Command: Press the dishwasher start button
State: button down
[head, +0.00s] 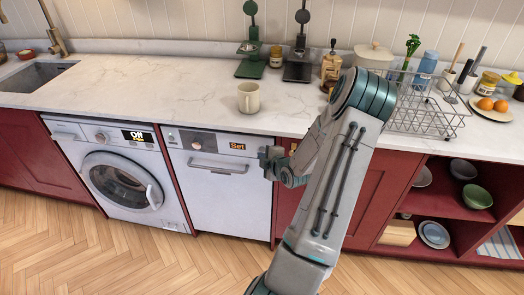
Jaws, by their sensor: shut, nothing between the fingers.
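The dishwasher (228,205) is a white front under the counter, with a handle bar, a dark knob and a small display that reads "Set". A small mark sits at the left end of its control panel. I cannot tell which control is the start button. My gripper (267,157) is at the right end of the dishwasher's upper front, just right of the display. It is shut and empty. I cannot tell whether it touches the front. My arm hides the area just right of the dishwasher.
A white washing machine (122,178) reading "Off" stands left of the dishwasher. A beige mug (248,97) stands on the marble counter (150,95) above the dishwasher. A wire dish rack (425,115) is at the right. The wooden floor (120,255) in front is clear.

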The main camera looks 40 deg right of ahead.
jog(key=shift+w+d, duration=0.1)
jog(key=shift+d, duration=0.05)
jog(key=shift+w+d, duration=0.15)
jog(key=shift+d, duration=0.05)
